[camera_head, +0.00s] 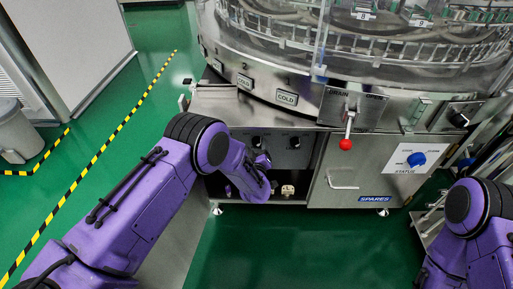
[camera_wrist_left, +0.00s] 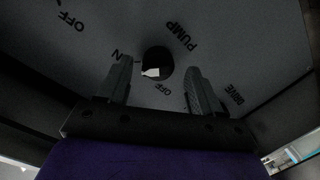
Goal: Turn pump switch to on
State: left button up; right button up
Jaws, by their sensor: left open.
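The pump switch is a round black knob (camera_wrist_left: 157,60) with a white mark on its lower left side, on a grey panel in the left wrist view. The word PUMP is printed beside it, with OFF below and a partly covered ON to its left. My left gripper (camera_wrist_left: 158,75) is open, with one finger on each side of the knob; whether they touch it I cannot tell. In the head view my left gripper (camera_head: 262,162) is at the dark recessed panel under the washer, partly hidden by my arm. My right arm shows at the right edge, its gripper out of view.
Another black knob (camera_head: 295,142) is on the same panel. A small pale object (camera_head: 287,190) sits in the opening below. Green floor is clear in front.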

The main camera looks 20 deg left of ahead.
pick_arm(q)
jog(key=p+v, duration=0.2)
jog(key=v, duration=0.7)
jog(key=shift+s, duration=0.35)
jog(key=shift+r, duration=0.15)
